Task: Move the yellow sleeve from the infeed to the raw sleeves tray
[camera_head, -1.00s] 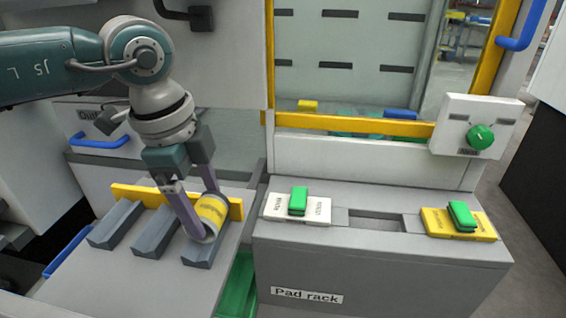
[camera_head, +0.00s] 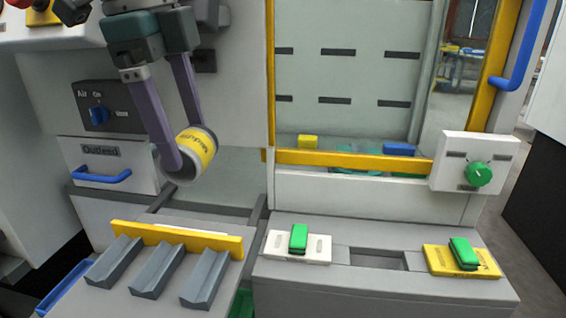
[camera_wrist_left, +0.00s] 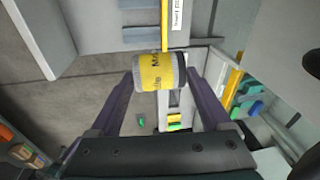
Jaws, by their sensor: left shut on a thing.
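The yellow sleeve (camera_head: 197,152), a short cylinder with grey ends and dark print, is held in the air by my left gripper (camera_head: 188,160). The gripper's two purple fingers are shut on it, one on each side. The sleeve also shows in the left wrist view (camera_wrist_left: 160,72) between the fingertips (camera_wrist_left: 161,80). Below it is the infeed with several grey V-shaped cradles (camera_head: 207,286) in front of a yellow bar (camera_head: 178,240); the cradles are empty. I see no tray that I can identify as the raw sleeves tray. My right gripper is not in view.
A rack at right holds a white pad plate (camera_head: 318,248) and a yellow one (camera_head: 484,262), each with a green handle. Behind stand the Outfeed drawer (camera_head: 100,155), the Air switch panel (camera_head: 98,107) and a yellow-framed window. A green knob box (camera_head: 450,160) juts out at right.

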